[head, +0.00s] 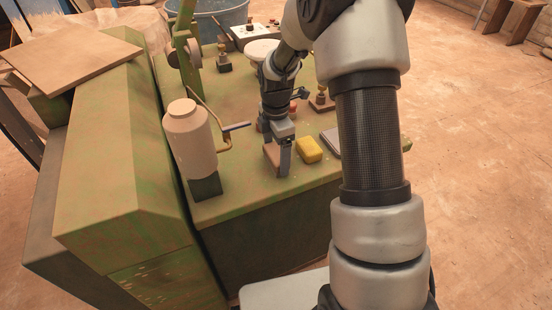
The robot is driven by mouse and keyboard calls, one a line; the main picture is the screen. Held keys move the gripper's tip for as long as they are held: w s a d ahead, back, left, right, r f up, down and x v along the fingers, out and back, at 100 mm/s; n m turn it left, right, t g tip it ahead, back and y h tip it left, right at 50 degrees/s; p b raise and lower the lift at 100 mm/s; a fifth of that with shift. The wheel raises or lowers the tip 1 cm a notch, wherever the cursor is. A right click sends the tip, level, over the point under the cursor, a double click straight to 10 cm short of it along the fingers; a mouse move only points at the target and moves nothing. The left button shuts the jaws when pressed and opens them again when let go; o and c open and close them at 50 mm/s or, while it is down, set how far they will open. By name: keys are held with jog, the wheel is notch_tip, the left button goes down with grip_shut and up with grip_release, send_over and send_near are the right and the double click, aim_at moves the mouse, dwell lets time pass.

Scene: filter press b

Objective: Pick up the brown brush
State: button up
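The brown brush appears to be the small brown block (271,157) on the green machine top, near its front edge. My gripper (278,160) points down right at it, with one finger on its right side. The brown piece shows between and beside the fingers, partly covered by them. The fingers stand apart, but I cannot tell whether they press on the brush. The brush seems to be at surface level; its bristles cannot be made out.
A yellow sponge-like block (309,150) lies close to the right of my gripper, with a grey flat piece (332,141) beyond it. A control box (252,35) is at the back.

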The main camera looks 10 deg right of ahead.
aim_at(276, 153)
jog(key=c, duration=0.4)
jog(key=shift+r, duration=0.1)
notch_tip(276, 153, up, 10)
jog(key=shift+f+p, duration=0.1)
jog(key=shift+p, duration=0.7)
